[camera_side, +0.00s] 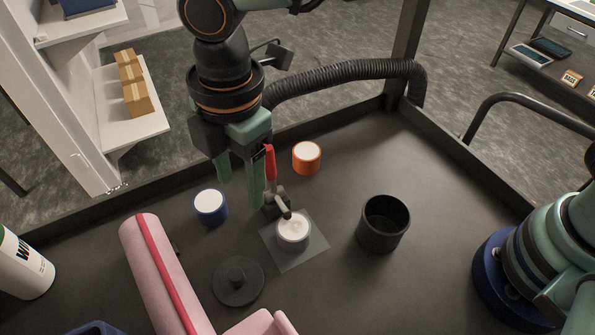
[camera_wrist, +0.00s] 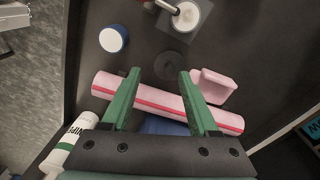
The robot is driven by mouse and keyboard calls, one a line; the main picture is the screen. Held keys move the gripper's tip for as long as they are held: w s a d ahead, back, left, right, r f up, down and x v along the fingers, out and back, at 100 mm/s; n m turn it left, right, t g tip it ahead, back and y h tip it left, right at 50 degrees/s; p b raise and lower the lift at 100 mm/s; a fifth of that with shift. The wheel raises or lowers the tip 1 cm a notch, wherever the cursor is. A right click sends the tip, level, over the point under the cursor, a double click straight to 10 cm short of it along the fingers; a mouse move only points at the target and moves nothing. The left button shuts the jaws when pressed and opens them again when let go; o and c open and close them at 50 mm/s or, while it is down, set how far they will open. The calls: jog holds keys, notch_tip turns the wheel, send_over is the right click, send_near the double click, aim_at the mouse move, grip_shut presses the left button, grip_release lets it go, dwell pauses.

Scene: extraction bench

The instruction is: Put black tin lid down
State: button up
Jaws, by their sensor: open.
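The black tin lid (camera_side: 238,281) is a flat dark disc with a raised knob. It lies knob up on the dark bench, with nothing holding it. In the wrist view the lid (camera_wrist: 174,65) shows faintly just beyond the fingertips, partly lost against the dark surface. The black tin (camera_side: 383,222) stands upright and uncovered to the right, apart from the lid. My gripper (camera_side: 240,180) is open and empty above the bench, higher up the side picture than the lid. Its green fingers (camera_wrist: 160,74) are spread apart in the wrist view.
A white-topped jar (camera_side: 293,237) stands on a grey square mat, beside a red-handled dark device (camera_side: 270,163). A blue tin (camera_side: 211,208) and an orange tin (camera_side: 306,157) stand nearby. A pink roll (camera_side: 158,270) lies left of the lid; a wipes tub (camera_side: 22,265) is far left.

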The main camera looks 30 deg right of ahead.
jog(key=w+d+r+m+t, duration=0.1)
jog(key=w+d+r+m, duration=0.15)
jog(key=d, duration=0.35)
jog(key=w+d+r+m+y, duration=0.1)
jog(key=d+r+m, duration=0.1)
jog(key=d+m, duration=0.3)
jog(key=w+d+r+m+t, duration=0.1)
jog(key=w+d+r+m, duration=0.15)
jog(key=d, duration=0.45)
jog(key=s+d+m+t, duration=0.1)
jog(key=s+d+m, duration=0.1)
jog(key=d+m, duration=0.2)
jog(key=s+d+m+t+h, duration=0.1)
jog(key=d+m, duration=0.3)
jog(key=d, duration=0.4)
jog(key=s+d+m+t, duration=0.1)
jog(key=s+d+m, duration=0.2)
jog(key=d, duration=0.4)
jog(key=shift+s+r+m, duration=0.25)
jog(key=shift+r+m, duration=0.05)
jog(key=shift+m, duration=0.3)
